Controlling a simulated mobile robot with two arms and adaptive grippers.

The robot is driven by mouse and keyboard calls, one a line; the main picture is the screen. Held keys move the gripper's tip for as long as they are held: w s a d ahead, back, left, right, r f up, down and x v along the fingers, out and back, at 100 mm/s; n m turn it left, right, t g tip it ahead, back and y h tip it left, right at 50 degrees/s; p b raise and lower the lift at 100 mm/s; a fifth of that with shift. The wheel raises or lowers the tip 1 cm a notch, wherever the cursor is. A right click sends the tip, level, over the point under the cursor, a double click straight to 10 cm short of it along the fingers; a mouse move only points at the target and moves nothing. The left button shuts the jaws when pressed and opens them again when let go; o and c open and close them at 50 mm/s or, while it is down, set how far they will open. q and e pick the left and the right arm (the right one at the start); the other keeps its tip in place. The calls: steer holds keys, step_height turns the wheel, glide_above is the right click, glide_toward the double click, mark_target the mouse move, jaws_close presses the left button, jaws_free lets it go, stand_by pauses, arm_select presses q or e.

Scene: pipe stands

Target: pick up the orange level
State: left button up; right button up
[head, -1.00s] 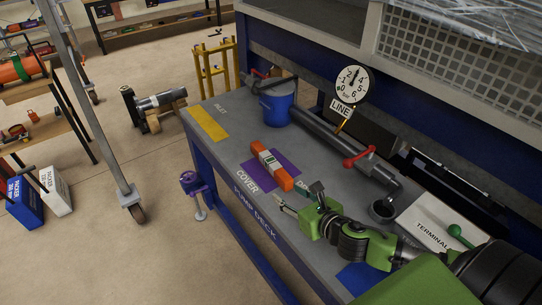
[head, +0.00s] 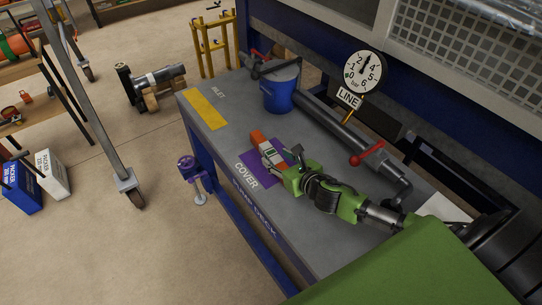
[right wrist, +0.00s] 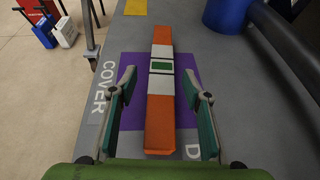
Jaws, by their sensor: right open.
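The orange level (head: 262,143) lies on the purple patch of the pump deck bench. It has orange ends, white bands and a small green window in the middle. It also shows in the right wrist view (right wrist: 160,92), running lengthwise away from the camera. My right gripper (right wrist: 160,92) is open, with one green-padded finger on each side of the level's near half. In the head view my right gripper (head: 281,162) hides the near part of the level. My left gripper is not in view.
The bench (head: 229,130) also bears a yellow patch (head: 206,109), a blue cylinder (head: 279,96) and a grey pipe (head: 340,131) with a red valve handle (head: 369,154). A gauge marked LINE (head: 363,72) stands behind the pipe. A purple-topped vise (head: 190,168) sits at the bench's left edge.

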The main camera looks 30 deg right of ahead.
mark_target(273, 154)
steer(key=shift+p+x, duration=0.3)
steer(key=shift+x, duration=0.65)
steer(key=x, duration=0.3)
steer(key=shift+d, duration=0.15)
steer(key=shift+w+f, duration=0.15)
steer(key=shift+w, duration=0.05)
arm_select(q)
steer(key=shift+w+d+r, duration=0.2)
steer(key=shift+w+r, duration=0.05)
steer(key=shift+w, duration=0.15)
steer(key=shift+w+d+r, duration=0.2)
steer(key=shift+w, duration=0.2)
arm_select(e)
steer(key=shift+c, duration=0.3)
jaws_close()
